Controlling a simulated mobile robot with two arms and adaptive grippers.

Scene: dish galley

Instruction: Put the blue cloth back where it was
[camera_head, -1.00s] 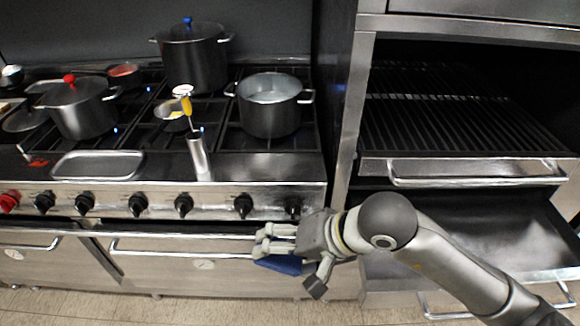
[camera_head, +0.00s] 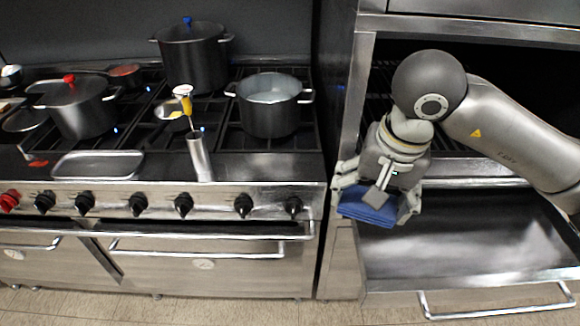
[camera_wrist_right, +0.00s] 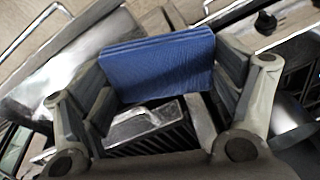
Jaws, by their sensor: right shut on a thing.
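The blue cloth (camera_head: 368,207) is folded into a thick pad. My right gripper (camera_head: 378,204) is shut on it and holds it in the air, by the post between the stove and the broiler unit, at the left edge of the open lower drawer. In the right wrist view the cloth (camera_wrist_right: 158,66) sits between the two fingers of the right gripper (camera_wrist_right: 165,75), with layered folds at its top edge. My left gripper is not in view.
The open steel drawer (camera_head: 470,245) is empty where visible. Above it is a grill rack, largely behind my arm. The stove at left holds a steel pot (camera_head: 270,105), a tall dark pot (camera_head: 192,58), a red-knobbed pot (camera_head: 80,107), a shallow tray (camera_head: 98,165) and a utensil cylinder (camera_head: 199,157).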

